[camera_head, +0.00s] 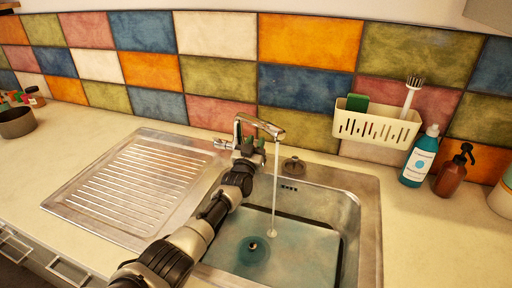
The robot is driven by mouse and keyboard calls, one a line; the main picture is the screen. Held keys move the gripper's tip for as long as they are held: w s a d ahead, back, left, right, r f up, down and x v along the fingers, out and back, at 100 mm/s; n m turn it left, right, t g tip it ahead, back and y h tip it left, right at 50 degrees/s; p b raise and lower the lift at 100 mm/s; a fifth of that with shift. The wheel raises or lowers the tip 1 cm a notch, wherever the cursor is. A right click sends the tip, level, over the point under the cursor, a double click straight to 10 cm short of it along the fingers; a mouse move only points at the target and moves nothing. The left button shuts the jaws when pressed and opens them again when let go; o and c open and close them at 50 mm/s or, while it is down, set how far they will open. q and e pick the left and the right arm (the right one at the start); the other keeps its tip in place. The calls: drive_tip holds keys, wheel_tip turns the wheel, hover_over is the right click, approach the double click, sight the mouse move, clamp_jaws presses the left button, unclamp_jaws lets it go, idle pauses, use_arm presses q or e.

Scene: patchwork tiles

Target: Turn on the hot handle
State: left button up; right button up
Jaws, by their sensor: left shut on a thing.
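The chrome faucet (264,126) stands behind the sink basin, with its spout pointing right. A thin stream of water (275,190) falls from the spout into the basin. One handle (223,144) sticks out on the left side of the faucet; I cannot tell whether it is the hot one. My left gripper (250,147) is at the faucet body just under the spout, shut on a part of the faucet that its fingers mostly hide. My right gripper is not in view.
The sink basin (368,215) holds shallow water, with a ribbed drainboard (130,185) on its left. A cream caddy (376,128) hangs on the tiled wall. A blue bottle (419,158) and a brown spray bottle (451,176) stand at right. A pot (17,122) is far left.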

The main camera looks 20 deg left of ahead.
use_arm(q)
drive_tip(key=o, duration=0.9)
drive_tip(key=shift+s+p, duration=0.25)
drive_tip(key=shift+p, duration=0.2)
drive_tip(key=p+v, duration=0.7)
drive_tip(key=v, duration=0.3)
drive_tip(key=shift+s+f, duration=0.15)
